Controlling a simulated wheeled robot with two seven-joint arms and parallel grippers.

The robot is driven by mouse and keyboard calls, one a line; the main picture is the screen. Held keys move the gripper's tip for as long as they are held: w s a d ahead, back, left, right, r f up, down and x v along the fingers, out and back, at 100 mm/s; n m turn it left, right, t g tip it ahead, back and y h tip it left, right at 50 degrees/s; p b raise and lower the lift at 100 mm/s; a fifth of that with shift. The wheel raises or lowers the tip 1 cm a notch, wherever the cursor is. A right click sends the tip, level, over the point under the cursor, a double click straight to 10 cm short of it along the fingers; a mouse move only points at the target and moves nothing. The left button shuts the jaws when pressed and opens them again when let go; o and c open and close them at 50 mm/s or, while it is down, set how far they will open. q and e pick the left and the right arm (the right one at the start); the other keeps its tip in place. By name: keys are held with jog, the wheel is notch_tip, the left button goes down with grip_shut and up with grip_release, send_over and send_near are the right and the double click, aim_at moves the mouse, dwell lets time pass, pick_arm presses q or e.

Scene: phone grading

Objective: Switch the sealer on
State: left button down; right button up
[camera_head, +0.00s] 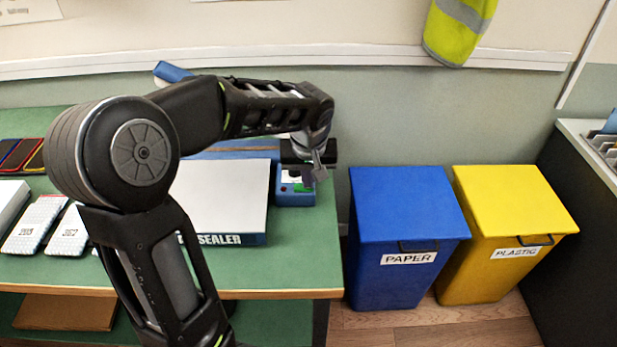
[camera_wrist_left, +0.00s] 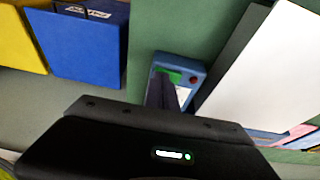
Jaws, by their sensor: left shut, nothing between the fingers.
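The sealer (camera_head: 225,195) is a white-topped box with a blue front marked SEALER on the green table. A small blue control box (camera_head: 295,199) stands at its right end, with a green part and a red button (camera_head: 283,188). My left arm reaches over the sealer, and my left gripper (camera_head: 313,176) points down over the control box, shut and empty. In the left wrist view the dark fingertips (camera_wrist_left: 168,88) overlap the control box (camera_wrist_left: 198,70) right beside the green part (camera_wrist_left: 172,76). I cannot tell whether they touch it. My right gripper is not in view.
A blue PAPER bin (camera_head: 405,205) and a yellow PLASTIC bin (camera_head: 510,205) stand right of the table. Phones (camera_head: 15,153) and white packs (camera_head: 35,222) lie at the table's left. My arm hides part of the sealer. A dark cabinet (camera_head: 560,215) stands far right.

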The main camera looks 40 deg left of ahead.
pick_arm(q)
jog(key=shift+w+f+b, duration=0.1)
jog(key=shift+f+b, duration=0.3)
jog(key=shift+b, duration=0.2)
jog(key=shift+d+r, duration=0.1)
jog(key=shift+r, duration=0.15)
jog(key=shift+f, duration=0.1)
jog(key=shift+s, duration=0.2)
jog(key=shift+s+a+r, duration=0.2)
jog(key=shift+s+a, duration=0.15)
jog(key=shift+a, duration=0.35)
jog(key=shift+r+p, duration=0.1)
jog(key=shift+p, duration=0.2)
